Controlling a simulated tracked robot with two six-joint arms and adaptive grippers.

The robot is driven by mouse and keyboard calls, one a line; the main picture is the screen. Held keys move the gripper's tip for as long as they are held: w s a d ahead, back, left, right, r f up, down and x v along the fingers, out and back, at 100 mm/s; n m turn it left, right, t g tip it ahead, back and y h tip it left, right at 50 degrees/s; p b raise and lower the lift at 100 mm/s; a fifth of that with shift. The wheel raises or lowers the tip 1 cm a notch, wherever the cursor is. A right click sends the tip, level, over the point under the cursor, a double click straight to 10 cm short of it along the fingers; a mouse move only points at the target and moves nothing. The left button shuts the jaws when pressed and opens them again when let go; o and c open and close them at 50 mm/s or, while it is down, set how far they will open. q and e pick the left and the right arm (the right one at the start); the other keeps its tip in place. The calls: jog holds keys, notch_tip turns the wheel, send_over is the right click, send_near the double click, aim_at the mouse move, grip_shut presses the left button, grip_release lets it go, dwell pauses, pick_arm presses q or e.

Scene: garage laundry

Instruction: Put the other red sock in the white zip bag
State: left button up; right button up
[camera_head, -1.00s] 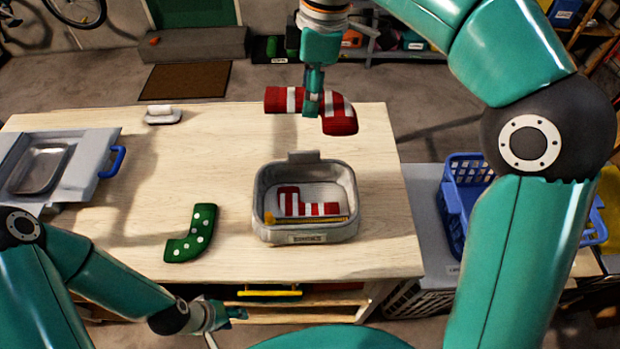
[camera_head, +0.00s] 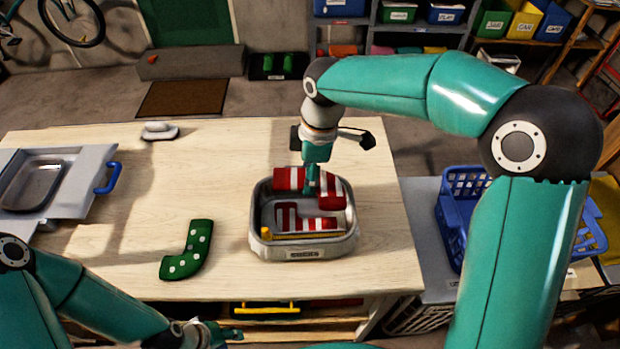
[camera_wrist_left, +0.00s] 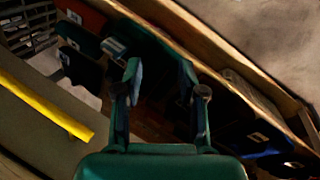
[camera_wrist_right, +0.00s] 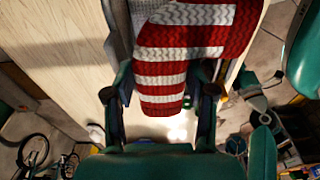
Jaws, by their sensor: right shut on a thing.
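A green dotted sock (camera_head: 188,250) lies left of the bag. A grey tray unit with a blue handle (camera_head: 108,178) is at the far left, and a small white object (camera_head: 159,131) at the back. A blue basket (camera_head: 455,215) stands right of the table. The table's back middle is clear.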

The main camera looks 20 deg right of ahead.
notch_tip(320, 180, down, 2)
jog(key=shift+f, duration=0.2)
jog(key=shift+f+b, duration=0.45)
jog(key=shift+f, duration=0.15)
jog(key=o, duration=1.1)
jog(key=shift+r, duration=0.1)
jog(key=shift+r+p, duration=0.5)
jog(key=shift+r, duration=0.4)
notch_tip(320, 180, up, 11)
jog(key=d, duration=0.1)
jog(key=shift+s+d+r, duration=0.15)
jog(key=shift+s, duration=0.05)
